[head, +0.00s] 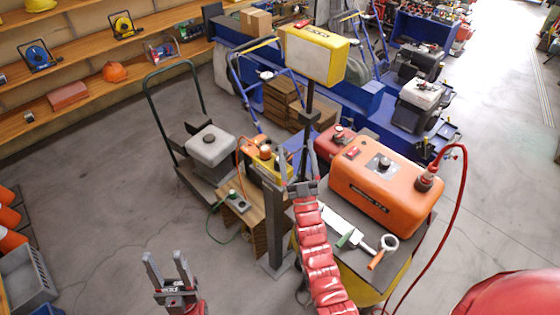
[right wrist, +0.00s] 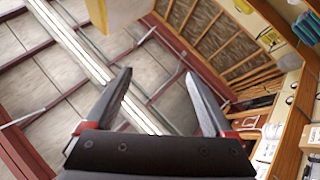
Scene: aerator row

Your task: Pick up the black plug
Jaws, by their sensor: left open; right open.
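I cannot pick out the black plug with certainty in the head view. A small grey and dark fitting (head: 237,203) with a green top and a green cable sits on a wooden crate (head: 259,228) left of centre; I cannot tell whether the plug is part of it. My left gripper (head: 167,265) is open and empty over the floor, low and left of the crate. My right gripper (head: 298,165) is raised, open and empty, right of the crate. The right wrist view also shows the right gripper (right wrist: 156,88), pointing up toward the ceiling with nothing between its fingers.
An orange tank (head: 376,190) with a red hose stands on a dark-topped cart right of my right arm. A yellow box (head: 312,55) on a post rises beyond the right gripper. A grey box (head: 210,146) rests on a trolley. The left foreground floor is largely clear.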

